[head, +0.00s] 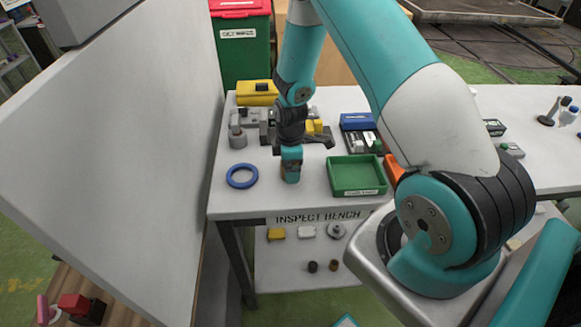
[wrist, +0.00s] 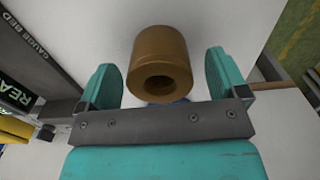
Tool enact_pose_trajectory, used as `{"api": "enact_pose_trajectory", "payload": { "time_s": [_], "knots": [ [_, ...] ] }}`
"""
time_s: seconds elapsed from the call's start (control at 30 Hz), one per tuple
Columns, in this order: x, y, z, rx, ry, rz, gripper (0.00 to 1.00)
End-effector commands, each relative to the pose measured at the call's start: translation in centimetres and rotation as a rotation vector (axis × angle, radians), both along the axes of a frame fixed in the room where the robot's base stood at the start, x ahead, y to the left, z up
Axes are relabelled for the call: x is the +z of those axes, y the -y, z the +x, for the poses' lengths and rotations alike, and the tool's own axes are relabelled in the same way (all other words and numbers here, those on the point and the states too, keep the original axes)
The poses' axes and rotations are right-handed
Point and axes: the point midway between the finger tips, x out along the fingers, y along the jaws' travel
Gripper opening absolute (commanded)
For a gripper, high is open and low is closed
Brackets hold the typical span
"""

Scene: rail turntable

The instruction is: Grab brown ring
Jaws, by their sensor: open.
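The brown ring (wrist: 158,50) is a thick, short tube with a round hole, seen in the wrist view over the white bench top. It sits between the two teal fingers of my gripper (wrist: 161,72), with a visible gap on each side. My gripper is open and holds nothing. In the head view my gripper (head: 291,172) points down over the inspect bench, right of the blue ring (head: 242,176). I cannot make out the brown ring there; the gripper seems to hide it.
A green tray (head: 373,191) stands close to the right of my gripper. A blue box (head: 358,120) and a yellow case (head: 257,99) stand farther back. A tall white panel (head: 130,130) rises left of the bench. Small parts lie on the lower shelf (head: 285,284).

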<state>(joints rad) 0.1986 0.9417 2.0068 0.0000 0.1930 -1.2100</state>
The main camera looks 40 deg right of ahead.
Motion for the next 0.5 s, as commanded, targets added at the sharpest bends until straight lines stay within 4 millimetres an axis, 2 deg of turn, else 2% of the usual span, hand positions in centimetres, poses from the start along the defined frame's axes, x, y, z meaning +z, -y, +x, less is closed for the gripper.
{"api": "enact_pose_trajectory", "payload": {
  "time_s": [0.07,0.3,0.37,0.5],
  "knots": [
    [0.00,-0.01,0.01,0.000,0.000,0.000,0.89],
    [0.03,0.00,0.00,0.000,0.000,0.000,0.34],
    [0.04,-0.01,0.01,0.000,0.000,0.000,0.23],
    [0.09,0.00,0.04,0.000,0.001,-0.001,0.23]
  ]
}}
